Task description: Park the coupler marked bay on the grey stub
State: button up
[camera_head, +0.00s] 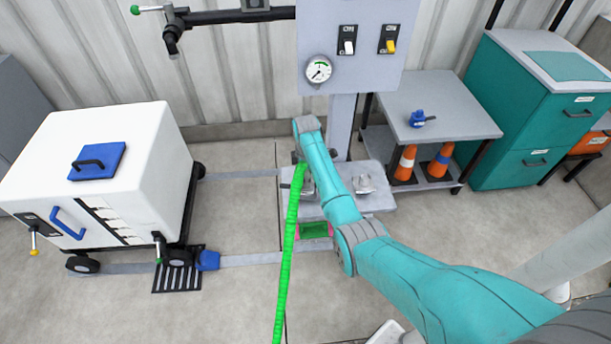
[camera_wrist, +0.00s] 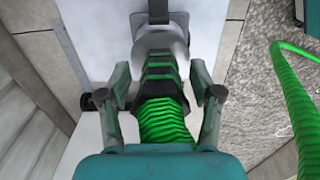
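A dark ribbed coupler (camera_wrist: 160,70) on the end of a green hose (camera_wrist: 165,125) lies between my gripper's fingers in the wrist view. Its far end meets a pale grey round fitting (camera_wrist: 160,42); I cannot tell whether they are locked. My gripper (camera_wrist: 160,75) is open around the coupler, with a gap on each side. In the head view, the green hose (camera_head: 290,235) hangs beside my arm, and the gripper is mostly hidden. Metal fittings stand on a grey shelf, one (camera_head: 363,183) right of my arm. No bay marking is readable.
A white cart (camera_head: 90,150) stands left. A grey post panel (camera_head: 375,75) with a gauge and switches rises behind the shelf. A side table (camera_head: 440,120) holds a blue valve (camera_head: 418,119), with striped cones below. A teal cabinet (camera_head: 530,110) stands right.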

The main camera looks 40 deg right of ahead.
notch_tip(320, 180, up, 12)
dwell(0.6)
dwell(0.5)
